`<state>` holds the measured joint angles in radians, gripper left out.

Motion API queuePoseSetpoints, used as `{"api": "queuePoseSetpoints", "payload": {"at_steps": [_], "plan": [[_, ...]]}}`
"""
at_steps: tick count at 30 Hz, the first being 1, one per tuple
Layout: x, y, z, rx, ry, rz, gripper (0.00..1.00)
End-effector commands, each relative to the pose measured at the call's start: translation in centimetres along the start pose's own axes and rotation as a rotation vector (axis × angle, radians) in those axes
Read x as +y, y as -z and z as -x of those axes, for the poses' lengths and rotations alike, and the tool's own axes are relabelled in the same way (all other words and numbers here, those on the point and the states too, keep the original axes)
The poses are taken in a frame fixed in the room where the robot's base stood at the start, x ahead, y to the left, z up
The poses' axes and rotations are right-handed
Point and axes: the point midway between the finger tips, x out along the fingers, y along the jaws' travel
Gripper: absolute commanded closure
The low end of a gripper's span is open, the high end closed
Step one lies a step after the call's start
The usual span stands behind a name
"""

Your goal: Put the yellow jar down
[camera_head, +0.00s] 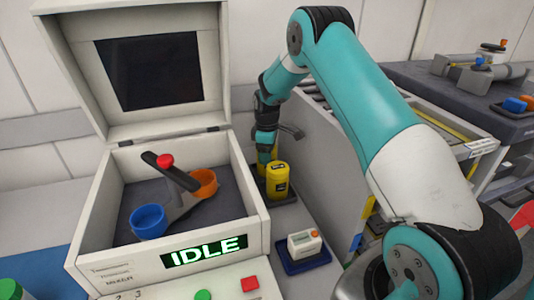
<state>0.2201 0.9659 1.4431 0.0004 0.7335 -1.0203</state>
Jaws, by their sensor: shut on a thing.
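The yellow jar (278,182) stands upright, at the right side of the open machine, on or just above a dark pad (285,200). I cannot tell whether its base touches the pad. My gripper (268,158) is at the jar's upper left side and is shut on it. The fingers are small here and partly hidden behind the jar and the wrist.
The machine (259,193) has its lid up and reads IDLE; a blue cup (148,221) and an orange cup (204,182) sit inside. A small white device (304,243) rests on a blue pad in front of the jar. A grey panel (325,160) stands close on the right.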

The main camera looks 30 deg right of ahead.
Motion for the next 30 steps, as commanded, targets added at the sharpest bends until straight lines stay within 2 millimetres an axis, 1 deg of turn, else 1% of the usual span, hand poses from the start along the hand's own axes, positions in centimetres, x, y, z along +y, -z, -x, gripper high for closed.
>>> {"api": "queuePoseSetpoints", "payload": {"at_steps": [2, 12, 13, 16, 25, 28, 30], "plan": [[0.1, 0.0, -0.6, 0.001, -0.002, 0.0, 0.73], [0.1, 0.0, -1.0, 0.002, -0.003, 0.0, 0.73], [0.0, 0.0, -1.1, 0.001, -0.001, 0.0, 0.28], [0.0, 0.0, -1.0, 0.001, -0.001, 0.0, 0.05], [0.0, 0.0, -0.8, 0.001, -0.002, 0.0, 0.05], [0.1, 0.0, 0.0, 0.002, -0.003, 0.0, 0.05], [0.1, 0.1, 1.1, 0.003, -0.005, 0.0, 0.05]]}}
